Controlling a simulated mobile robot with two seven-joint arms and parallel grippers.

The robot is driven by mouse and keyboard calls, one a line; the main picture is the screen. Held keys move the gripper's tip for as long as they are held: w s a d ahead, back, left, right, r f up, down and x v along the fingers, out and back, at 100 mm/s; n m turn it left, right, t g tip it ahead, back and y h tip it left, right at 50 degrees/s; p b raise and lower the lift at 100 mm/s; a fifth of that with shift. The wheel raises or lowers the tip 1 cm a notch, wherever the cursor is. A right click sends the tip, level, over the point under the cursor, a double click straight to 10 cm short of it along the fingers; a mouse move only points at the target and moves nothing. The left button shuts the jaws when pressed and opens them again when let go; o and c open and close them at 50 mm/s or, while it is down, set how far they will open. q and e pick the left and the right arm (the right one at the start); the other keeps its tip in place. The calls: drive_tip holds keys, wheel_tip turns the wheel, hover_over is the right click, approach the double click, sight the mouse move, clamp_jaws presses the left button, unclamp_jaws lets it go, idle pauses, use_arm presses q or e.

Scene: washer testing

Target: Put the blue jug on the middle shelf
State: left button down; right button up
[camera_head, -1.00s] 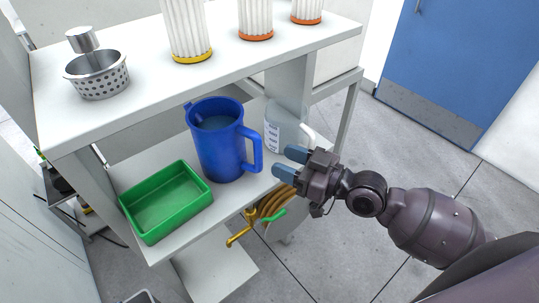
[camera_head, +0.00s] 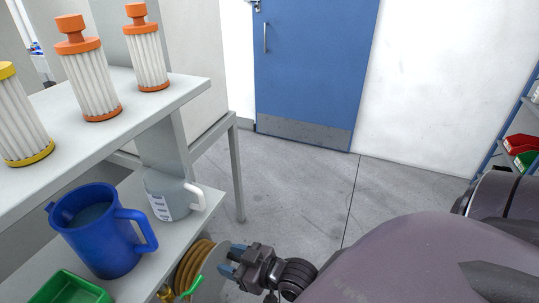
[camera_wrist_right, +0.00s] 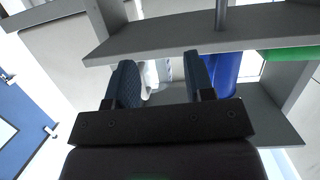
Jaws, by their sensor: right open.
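The blue jug (camera_head: 100,236) stands upright on the middle shelf (camera_head: 187,232) of the grey rack, its handle toward the right. In the right wrist view the jug (camera_wrist_right: 224,66) shows partly behind the right finger. My right gripper (camera_head: 230,262) is open and empty, in front of the shelf edge, apart from the jug and to its right. Its two fingers also show in the right wrist view (camera_wrist_right: 158,82), with a gap between them. My left gripper is not in view.
A translucent measuring jug (camera_head: 168,197) stands right of the blue jug. A green bin (camera_head: 68,290) is at its front left. Filter cartridges (camera_head: 90,85) stand on the upper shelf (camera_head: 182,92). A coiled hose (camera_head: 192,265) hangs below. The floor (camera_head: 285,190) to the right is clear.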

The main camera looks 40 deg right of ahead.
drive_tip(key=s+d+f+m+g+h, duration=0.2)
drive_tip(key=s+d+f+m+h, duration=0.1)
drive_tip(key=s+f, duration=0.4)
wheel_tip(320, 180, down, 3)
drive_tip(key=shift+s+d+r+g+h, duration=0.1)
drive_tip(key=shift+s+d+g+h, duration=0.25)
drive_tip(key=shift+d+h, duration=0.55)
drive_tip(key=shift+a, duration=0.15)
idle(1.0)
